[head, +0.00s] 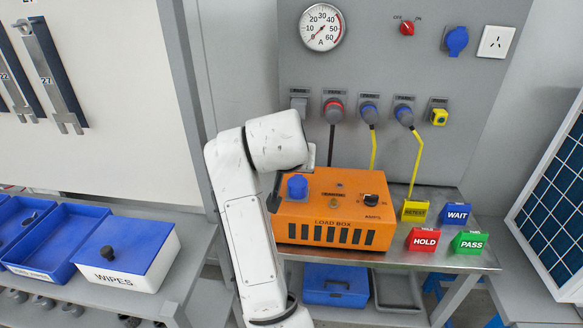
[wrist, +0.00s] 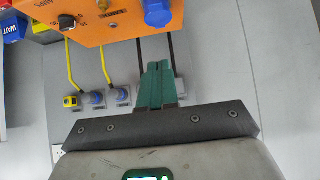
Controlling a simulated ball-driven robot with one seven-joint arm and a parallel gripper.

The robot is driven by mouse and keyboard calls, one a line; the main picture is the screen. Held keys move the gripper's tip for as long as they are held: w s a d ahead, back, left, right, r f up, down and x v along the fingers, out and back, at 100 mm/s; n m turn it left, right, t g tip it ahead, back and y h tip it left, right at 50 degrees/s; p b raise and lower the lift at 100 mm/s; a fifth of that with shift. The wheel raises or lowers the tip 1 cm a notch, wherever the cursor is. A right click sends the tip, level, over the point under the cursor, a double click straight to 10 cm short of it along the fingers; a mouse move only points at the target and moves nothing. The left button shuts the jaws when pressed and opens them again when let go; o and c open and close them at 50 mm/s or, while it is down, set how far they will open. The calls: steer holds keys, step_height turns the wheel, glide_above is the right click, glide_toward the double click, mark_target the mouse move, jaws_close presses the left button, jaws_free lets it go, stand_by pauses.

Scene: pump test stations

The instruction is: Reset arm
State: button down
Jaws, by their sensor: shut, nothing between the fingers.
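My white arm (head: 240,200) rises from the bottom of the head view and bends over at the left side of the orange load box (head: 330,222). My gripper (wrist: 158,68) shows in the wrist view with its two green fingers together and nothing between them. In the head view the fingers cannot be made out clearly behind the arm. The load box also shows in the wrist view (wrist: 110,22), upside down, with its blue socket (wrist: 158,12) above the fingertips. The gripper appears apart from the box.
Yellow, blue WAIT (head: 455,215), red HOLD (head: 424,240) and green PASS (head: 470,243) signs stand right of the box. Plugs with cables (head: 370,110) hang on the grey panel behind. A WIPES box (head: 125,258) and blue trays (head: 60,245) are at left. A solar panel (head: 555,190) leans at right.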

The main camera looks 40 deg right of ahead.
steer(key=shift+s+a+r, duration=0.1)
steer(key=shift+a+r, duration=0.05)
steer(key=shift+r, duration=0.05)
steer(key=s+a+f+n+g+y, duration=0.1)
steer(key=s+f+n, duration=0.2)
steer(key=s+f, duration=0.45)
steer(key=s+a+f+n+g+y, duration=0.1)
steer(key=s+f+n+y, duration=0.2)
steer(key=f, duration=0.8)
steer(key=s+a+f+n+g+y, duration=0.1)
steer(key=s+a+f, duration=0.3)
steer(key=s, duration=0.5)
steer(key=s+a+f+n+g+y, duration=0.1)
steer(key=s+a+f+n+y, duration=0.1)
steer(key=s+a+f, duration=0.3)
steer(key=s+f+n, duration=0.1)
steer(key=s+f, duration=0.2)
steer(key=s, duration=0.2)
steer(key=shift+s+a+f+g, duration=0.15)
steer(key=shift+a+f+g, duration=0.15)
steer(key=shift+g, duration=0.1)
